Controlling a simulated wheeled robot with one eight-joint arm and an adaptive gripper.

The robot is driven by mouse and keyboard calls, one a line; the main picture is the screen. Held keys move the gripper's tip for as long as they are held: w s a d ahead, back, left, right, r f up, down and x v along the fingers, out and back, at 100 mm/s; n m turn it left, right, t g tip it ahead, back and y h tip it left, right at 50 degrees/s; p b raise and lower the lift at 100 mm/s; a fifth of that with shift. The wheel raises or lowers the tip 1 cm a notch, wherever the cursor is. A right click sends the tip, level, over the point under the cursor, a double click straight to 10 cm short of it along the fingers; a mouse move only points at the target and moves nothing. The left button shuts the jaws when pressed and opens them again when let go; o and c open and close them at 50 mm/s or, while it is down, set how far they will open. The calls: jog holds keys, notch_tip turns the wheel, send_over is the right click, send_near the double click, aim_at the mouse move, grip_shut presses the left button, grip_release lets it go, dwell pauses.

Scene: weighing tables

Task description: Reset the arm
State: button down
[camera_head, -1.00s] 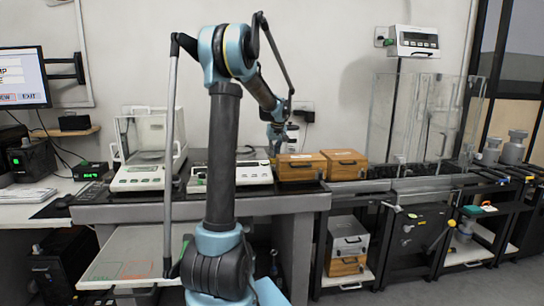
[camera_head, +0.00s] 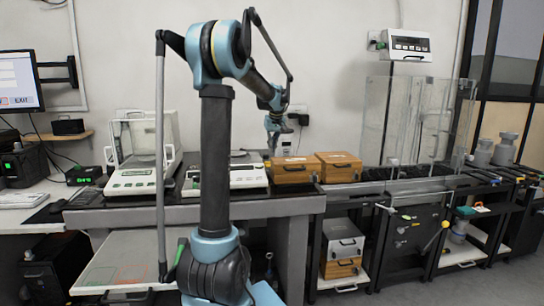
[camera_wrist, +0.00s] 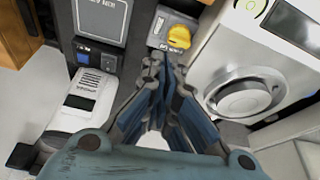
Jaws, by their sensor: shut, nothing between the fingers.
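My arm (camera_head: 217,150), light blue and dark grey, stands upright in the middle of the head view and bends over to the right. My gripper (camera_head: 272,150) hangs above the table, just left of and behind two wooden boxes; it is small there and partly blurred into the background. In the wrist view my gripper (camera_wrist: 165,62) has its dark fingers drawn together, with nothing between them. It points down over the equipment and seems apart from it.
Two wooden boxes (camera_head: 292,170) sit on the weighing table (camera_head: 275,206), close below my gripper. A balance with a glass shield (camera_head: 145,165) stands at left. A glass enclosure (camera_head: 415,125) stands at right. In the wrist view a round-pan balance (camera_wrist: 245,97) and a yellow item (camera_wrist: 178,36) lie near the fingers.

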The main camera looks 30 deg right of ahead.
jog(key=shift+w+v, duration=0.15)
jog(key=shift+v, duration=0.7)
jog(key=shift+w+v, duration=0.15)
jog(key=shift+v, duration=0.7)
